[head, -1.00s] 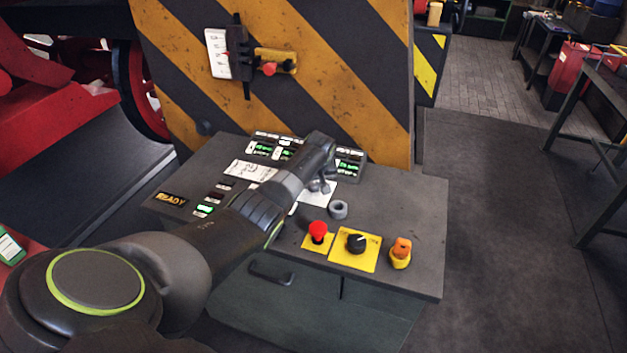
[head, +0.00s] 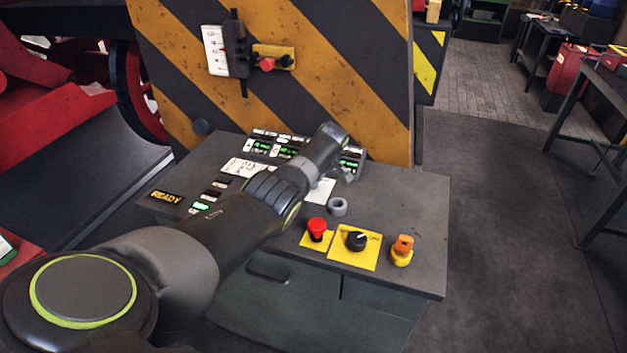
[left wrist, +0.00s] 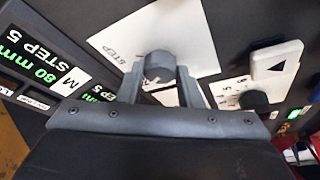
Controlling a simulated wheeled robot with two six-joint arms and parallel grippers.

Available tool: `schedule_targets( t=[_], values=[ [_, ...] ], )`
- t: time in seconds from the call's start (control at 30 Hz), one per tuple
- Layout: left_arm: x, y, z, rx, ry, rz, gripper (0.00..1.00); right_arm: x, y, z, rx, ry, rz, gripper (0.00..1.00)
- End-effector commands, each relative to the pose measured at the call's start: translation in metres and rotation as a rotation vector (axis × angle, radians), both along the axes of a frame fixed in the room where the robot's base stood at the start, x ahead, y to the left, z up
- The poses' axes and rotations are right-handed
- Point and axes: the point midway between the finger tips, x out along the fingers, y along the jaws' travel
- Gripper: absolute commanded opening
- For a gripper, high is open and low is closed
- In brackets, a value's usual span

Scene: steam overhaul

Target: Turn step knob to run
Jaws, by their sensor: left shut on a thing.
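In the left wrist view, the step knob (left wrist: 158,66) is a grey round knob on a white plate (left wrist: 112,42) lettered STEP. My left gripper (left wrist: 160,78) has one finger on each side of it and is shut on the knob. In the head view, my left gripper (head: 346,174) is low over the back right of the grey console (head: 415,215); my wrist hides the knob there. I cannot read where the knob points. My right gripper is in neither view.
On the console's front right are a red button (head: 317,228), a black knob on a yellow plate (head: 355,241), an orange switch (head: 402,249) and a grey ring (head: 338,206). Lit green displays (head: 265,147) line the back. A striped panel (head: 320,60) rises behind.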

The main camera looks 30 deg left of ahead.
Motion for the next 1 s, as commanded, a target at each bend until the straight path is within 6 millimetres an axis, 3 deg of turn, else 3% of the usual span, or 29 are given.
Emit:
schedule_targets(
  t=[0.27,0.3,0.43,0.77,1.0],
  values=[
    [0.000,0.000,0.001,-0.001,-0.002,0.002,0.09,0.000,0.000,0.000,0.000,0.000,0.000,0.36],
    [0.000,0.000,0.001,-0.001,-0.002,0.002,0.36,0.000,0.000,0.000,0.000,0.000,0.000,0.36],
    [0.000,0.000,0.001,-0.001,-0.002,0.001,0.53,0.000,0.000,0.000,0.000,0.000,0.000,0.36],
    [0.000,0.000,0.001,0.000,0.000,0.001,0.54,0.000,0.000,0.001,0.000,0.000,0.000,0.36],
    [-0.001,-0.007,0.019,0.000,-0.004,-0.002,0.54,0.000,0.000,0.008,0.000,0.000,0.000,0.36]
  ],
)
